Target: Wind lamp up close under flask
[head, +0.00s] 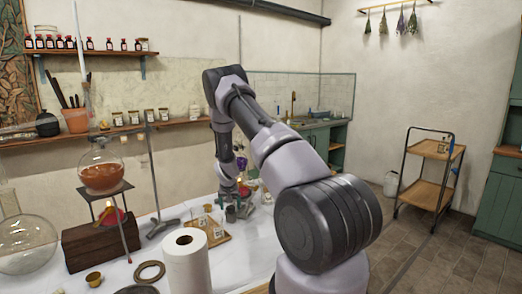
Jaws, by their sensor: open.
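A round glass flask (103,176) with amber-brown liquid rests on a dark plate on a thin-legged stand at the left, and its neck rises upward. Below it, a red lamp (111,217) with a small flame sits at the top of a dark wooden block (90,245). A gap shows between the flame and the plate. Any winding part is too small to make out. My gripper (232,208) is open, pointing down over the back of the white table, right of the flask and lamp. Small items crowd around it, so its fingertips are hard to make out.
A paper roll (186,265), a ring (149,272) and a small brass cup (94,279) stand at the table front. A wooden tray (213,236) with small jars lies near my gripper. A stand rod rises behind the lamp.

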